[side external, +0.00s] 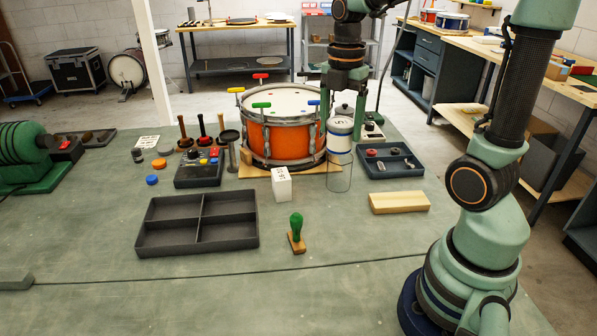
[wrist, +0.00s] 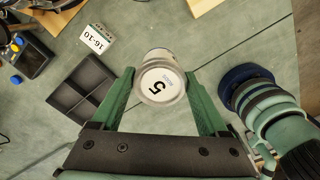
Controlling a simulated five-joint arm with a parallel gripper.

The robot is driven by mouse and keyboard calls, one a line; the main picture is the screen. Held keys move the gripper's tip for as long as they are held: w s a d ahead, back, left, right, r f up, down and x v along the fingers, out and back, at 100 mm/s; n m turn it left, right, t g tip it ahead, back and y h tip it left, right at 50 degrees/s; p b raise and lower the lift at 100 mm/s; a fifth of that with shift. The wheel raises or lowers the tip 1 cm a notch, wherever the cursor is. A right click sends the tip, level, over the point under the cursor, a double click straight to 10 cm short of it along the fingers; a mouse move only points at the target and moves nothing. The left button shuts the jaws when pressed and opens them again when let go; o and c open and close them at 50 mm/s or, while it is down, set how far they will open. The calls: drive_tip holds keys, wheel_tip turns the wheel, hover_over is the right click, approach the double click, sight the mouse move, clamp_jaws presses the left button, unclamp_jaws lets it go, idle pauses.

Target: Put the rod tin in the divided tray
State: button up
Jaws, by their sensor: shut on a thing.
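The rod tin, a white round tin with a blue band (side external: 340,144), is between the fingers of my gripper (side external: 343,112) in the side view. The dark grey divided tray (side external: 197,248) lies at front left in the side view, with several compartments that look empty. Part of it shows left of the tin in the wrist view (wrist: 92,90). The tin is apart from the tray.
A clear cylinder (side external: 340,180) shows directly below the tin in the side view. An orange drum (side external: 268,143) stands left of the tin. A white block (side external: 282,186), green-handled stamp (side external: 297,230), wooden bar (side external: 399,202) and smaller tray (side external: 408,172) are nearby.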

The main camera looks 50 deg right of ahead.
drive_tip(key=shift+w+r, duration=0.2)
drive_tip(key=shift+r, duration=0.2)
drive_tip(key=w+a+r, duration=0.3)
drive_tip(key=w, duration=0.4)
drive_tip(key=m, duration=0.1)
hover_over(212, 216)
wheel_tip(212, 216, down, 19)
drive_tip(key=shift+f, duration=0.15)
drive_tip(key=shift+f, duration=0.15)
drive_tip(key=o, duration=1.4)
drive_tip(key=shift+o, duration=0.2)
